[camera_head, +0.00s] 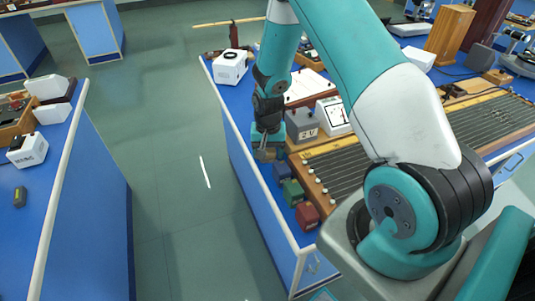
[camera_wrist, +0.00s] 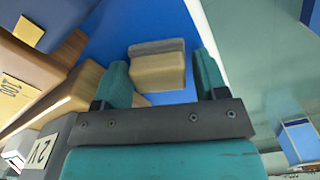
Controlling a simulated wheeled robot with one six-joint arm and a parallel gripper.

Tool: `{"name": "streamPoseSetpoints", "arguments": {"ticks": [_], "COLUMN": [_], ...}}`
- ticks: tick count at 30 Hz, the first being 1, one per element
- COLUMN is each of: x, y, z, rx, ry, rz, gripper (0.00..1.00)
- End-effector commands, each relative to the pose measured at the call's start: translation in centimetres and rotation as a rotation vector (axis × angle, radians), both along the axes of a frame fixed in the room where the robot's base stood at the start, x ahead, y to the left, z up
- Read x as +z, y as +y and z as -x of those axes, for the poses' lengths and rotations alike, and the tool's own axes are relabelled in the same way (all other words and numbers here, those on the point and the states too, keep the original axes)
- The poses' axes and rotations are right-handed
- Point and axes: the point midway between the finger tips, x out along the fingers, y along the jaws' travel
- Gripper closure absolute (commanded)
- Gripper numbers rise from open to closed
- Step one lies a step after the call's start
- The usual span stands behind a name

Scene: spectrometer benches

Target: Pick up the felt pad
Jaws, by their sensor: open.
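What I take to be the felt pad (camera_wrist: 158,72) is a small tan block with a grey layer along one side. It lies on the blue bench top in the wrist view, between the two teal fingers of my gripper (camera_wrist: 163,82). The fingers are apart, with a blue gap showing on either side of the block near its far end. The dark palm bar hides any part closer in. In the head view my gripper (camera_head: 267,147) points down at the bench's left edge, and a bit of the tan block (camera_head: 267,155) shows under it.
Blue (camera_head: 281,173), green (camera_head: 292,192) and red (camera_head: 307,216) blocks line the bench edge in front. A wooden wire board (camera_head: 345,165) and a grey 2V box (camera_head: 302,126) stand to the right. A white box (camera_head: 230,67) is behind. Open floor lies left.

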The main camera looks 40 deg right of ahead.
Motion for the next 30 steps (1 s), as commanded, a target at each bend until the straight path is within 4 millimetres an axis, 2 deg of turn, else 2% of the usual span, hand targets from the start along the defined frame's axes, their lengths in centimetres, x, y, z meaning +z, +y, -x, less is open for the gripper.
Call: {"name": "streamPoseSetpoints", "arguments": {"ticks": [4,5,9,11,12,19,23,26,30], "x": [0.0,0.0,0.0,0.0,0.0,0.2,1.1,2.6,6.0], "y": [0.0,0.0,0.0,0.0,0.0,0.0,0.0,-0.1,-0.1], "z": [0.0,0.0,0.0,0.0,0.0,-0.1,-0.2,-0.2,-0.2], "rx": [0.000,0.000,0.000,0.000,0.000,0.000,0.000,0.000,0.000], "ry": [-0.001,-0.001,-0.001,-0.001,-0.001,-0.002,-0.004,-0.007,-0.010], "rz": [0.000,0.001,0.000,0.000,0.000,0.000,0.001,0.001,0.002], "gripper": [0.34,0.39,0.70,0.71,0.74,0.74,0.74,0.74,0.74]}}
